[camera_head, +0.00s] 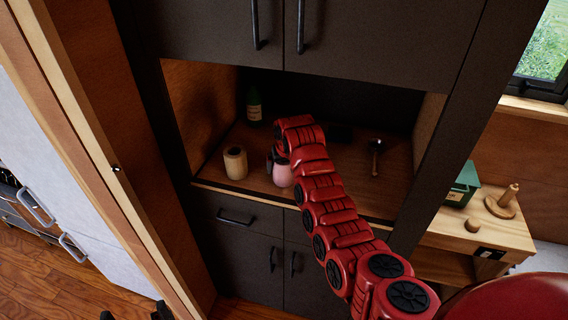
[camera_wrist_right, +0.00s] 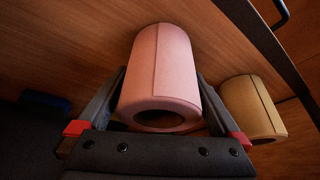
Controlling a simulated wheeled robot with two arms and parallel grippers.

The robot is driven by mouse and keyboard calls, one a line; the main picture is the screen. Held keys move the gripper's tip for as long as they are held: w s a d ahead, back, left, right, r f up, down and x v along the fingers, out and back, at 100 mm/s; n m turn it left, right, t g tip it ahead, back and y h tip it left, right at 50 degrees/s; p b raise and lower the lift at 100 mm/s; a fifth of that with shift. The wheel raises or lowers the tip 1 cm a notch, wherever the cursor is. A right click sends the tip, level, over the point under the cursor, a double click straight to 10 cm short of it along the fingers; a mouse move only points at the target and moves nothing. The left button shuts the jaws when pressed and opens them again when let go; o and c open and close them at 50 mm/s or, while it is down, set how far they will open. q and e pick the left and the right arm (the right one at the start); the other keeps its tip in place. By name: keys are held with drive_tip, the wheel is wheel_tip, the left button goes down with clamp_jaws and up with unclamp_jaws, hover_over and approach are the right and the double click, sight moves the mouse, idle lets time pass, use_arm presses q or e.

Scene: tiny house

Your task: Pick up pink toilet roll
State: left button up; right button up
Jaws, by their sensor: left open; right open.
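The pink toilet roll (camera_head: 283,176) stands on the wooden shelf inside the dark cabinet niche. It also shows in the right wrist view (camera_wrist_right: 160,65), with its open end facing the camera. My right gripper (camera_wrist_right: 163,75) is open, with one finger on each side of the pink roll; I cannot tell whether they touch it. In the head view, my red right arm hides most of that gripper and part of the roll. My left gripper (camera_head: 134,313) shows only as dark fingertips at the bottom edge, apart and empty, far from the roll.
A tan roll (camera_head: 235,163) stands left of the pink one, and shows beside the right finger in the wrist view (camera_wrist_right: 254,108). A green bottle (camera_head: 254,106) stands at the back, and a dark-headed utensil (camera_head: 376,146) lies to the right. Upper cabinet doors (camera_head: 370,40) overhang the niche.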

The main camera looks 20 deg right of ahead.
drive_tip(key=shift+w+f, duration=0.2)
drive_tip(key=shift+f, duration=0.4)
drive_tip(key=c, duration=1.1)
